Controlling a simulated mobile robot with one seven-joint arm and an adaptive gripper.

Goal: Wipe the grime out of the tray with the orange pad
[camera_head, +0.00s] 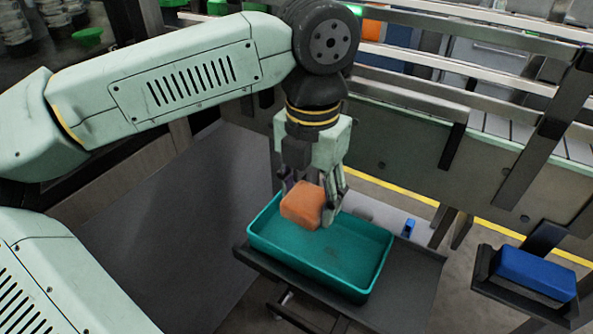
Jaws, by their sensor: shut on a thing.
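The orange pad (303,205) is a small block held between the fingers of my gripper (316,198). My gripper points down and is shut on the pad. The teal tray (379,268) is a shallow open rectangle under the pad. The pad appears over the back left part of the tray; I cannot tell whether it touches the tray floor. The visible tray floor looks dark teal, and no distinct grime can be made out at this size. The pad and gripper hide part of the tray's back wall and floor.
The tray stands on a dark shelf (422,275). A blue block (536,272) sits in a dark bracket at the right. A small blue item (408,228) is just behind the tray. Metal rails (455,65) run behind. A dark flat panel (180,235) lies left.

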